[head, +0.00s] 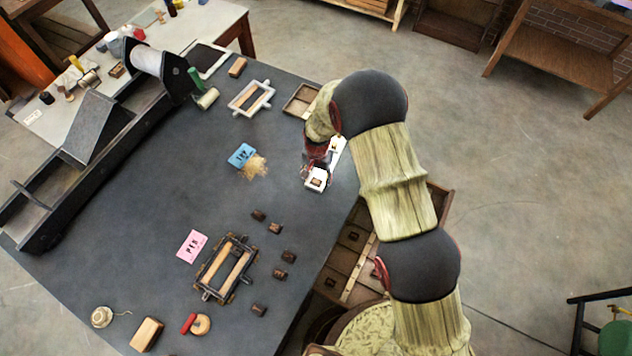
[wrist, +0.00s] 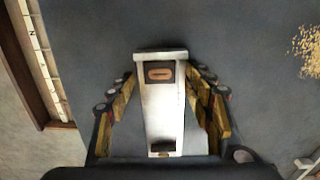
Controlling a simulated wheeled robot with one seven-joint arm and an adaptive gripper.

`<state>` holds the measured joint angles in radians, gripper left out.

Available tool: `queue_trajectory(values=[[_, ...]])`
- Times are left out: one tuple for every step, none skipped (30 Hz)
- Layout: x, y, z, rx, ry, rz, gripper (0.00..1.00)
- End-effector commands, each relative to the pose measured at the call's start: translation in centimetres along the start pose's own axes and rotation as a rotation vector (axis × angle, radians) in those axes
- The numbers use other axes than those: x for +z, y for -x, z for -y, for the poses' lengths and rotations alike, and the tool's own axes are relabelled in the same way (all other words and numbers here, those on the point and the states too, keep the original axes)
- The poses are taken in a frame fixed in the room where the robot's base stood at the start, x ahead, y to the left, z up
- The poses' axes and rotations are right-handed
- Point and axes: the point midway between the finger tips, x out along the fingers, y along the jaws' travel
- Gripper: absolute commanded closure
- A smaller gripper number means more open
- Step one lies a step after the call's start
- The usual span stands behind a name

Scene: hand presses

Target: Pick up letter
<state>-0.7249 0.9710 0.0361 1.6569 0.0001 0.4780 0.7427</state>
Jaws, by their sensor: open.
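Several small dark brown letter blocks, such as this one (head: 288,256), lie on the dark table right of the lower frame. My gripper (head: 319,168) is above the table's right side, up and right of these blocks. In the wrist view my gripper (wrist: 160,76) is open, with a yellow-and-black finger on each side. A pale metal holder (wrist: 163,108) lies between the fingers. It has a brown piece (wrist: 160,73) in its far end, and it also shows in the head view (head: 317,179). I cannot tell whether the fingers touch it.
A wooden-barred frame (head: 228,267), a pink card (head: 193,246), a blue card (head: 241,155) and a pale frame (head: 250,98) lie on the table (head: 160,200). A long press stands at left. A compartmented wooden case (head: 352,240) adjoins the right edge under my arm.

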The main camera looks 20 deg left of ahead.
Motion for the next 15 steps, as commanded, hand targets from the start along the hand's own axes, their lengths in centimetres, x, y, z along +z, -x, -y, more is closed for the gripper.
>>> queue_trajectory(values=[[-0.01, -0.08, -0.01, 0.0, 0.0, 0.0, 0.48], [-0.01, -0.09, -0.01, 0.0, 0.0, 0.0, 0.48], [-0.01, -0.09, -0.01, 0.0, 0.0, 0.0, 0.48], [0.0, -0.09, -0.02, 0.0, 0.0, 0.0, 0.48], [0.0, -0.09, -0.02, 0.0, 0.0, 0.0, 0.48], [0.0, -0.09, -0.02, 0.0, 0.0, 0.0, 0.48], [0.0, -0.09, -0.03, 0.0, 0.0, 0.0, 0.5], [0.0, -0.09, -0.03, 0.0, 0.0, 0.0, 0.52], [0.01, -0.09, -0.03, 0.0, 0.0, 0.0, 0.54], [0.01, -0.09, -0.04, 0.0, 0.0, 0.0, 0.56], [0.01, -0.09, -0.05, 0.001, 0.0, 0.0, 0.58], [0.02, -0.1, -0.06, 0.001, 0.0, 0.001, 0.6], [0.03, -0.12, -0.08, 0.001, 0.0, 0.001, 0.61], [0.04, -0.13, -0.09, 0.001, 0.0, 0.001, 0.63], [0.05, -0.14, -0.11, 0.002, 0.0, 0.001, 0.66]])
